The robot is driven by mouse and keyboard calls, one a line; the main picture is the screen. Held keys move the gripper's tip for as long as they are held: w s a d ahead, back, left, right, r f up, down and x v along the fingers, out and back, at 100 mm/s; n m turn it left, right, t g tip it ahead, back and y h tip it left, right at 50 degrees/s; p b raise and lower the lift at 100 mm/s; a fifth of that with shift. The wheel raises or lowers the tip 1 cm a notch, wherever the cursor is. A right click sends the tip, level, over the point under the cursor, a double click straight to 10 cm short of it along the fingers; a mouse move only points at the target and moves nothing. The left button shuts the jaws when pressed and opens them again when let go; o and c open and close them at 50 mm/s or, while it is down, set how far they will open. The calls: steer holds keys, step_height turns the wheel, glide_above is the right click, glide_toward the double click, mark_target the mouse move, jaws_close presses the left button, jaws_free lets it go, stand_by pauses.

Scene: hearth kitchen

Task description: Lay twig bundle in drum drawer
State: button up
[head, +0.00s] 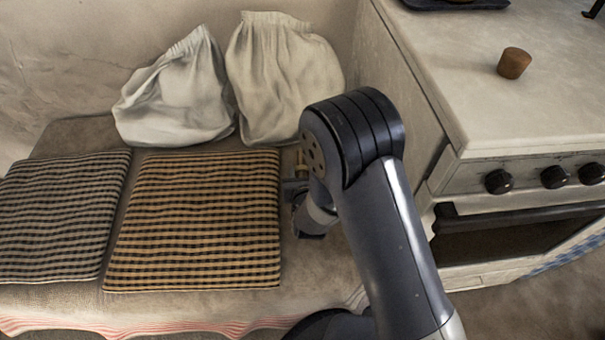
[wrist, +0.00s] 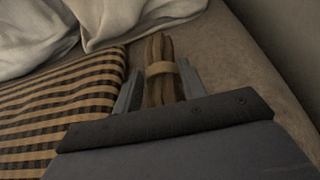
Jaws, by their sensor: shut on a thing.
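The twig bundle (wrist: 158,50) is a short brown bunch of sticks with a tan band around it. In the wrist view it stands between the fingers of my gripper (wrist: 159,88), which is shut on it. In the head view only a small tan bit of the bundle (head: 302,164) shows beside my arm. My gripper (head: 296,190) is partly hidden there, low over the bench between the tan checked cushion and the stove. I cannot tell whether the bundle touches the bench. No drum drawer can be made out in either view.
A tan checked cushion (head: 195,222) and a grey checked cushion (head: 62,218) lie on the bench (head: 75,135). Two pale cloth sacks (head: 175,95) lean at the back. The stove (head: 525,105) stands to the right, with a cork-like brown stopper (head: 514,63) on top.

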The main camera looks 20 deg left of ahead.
steer(key=shift+f, duration=0.15)
steer(key=o, duration=1)
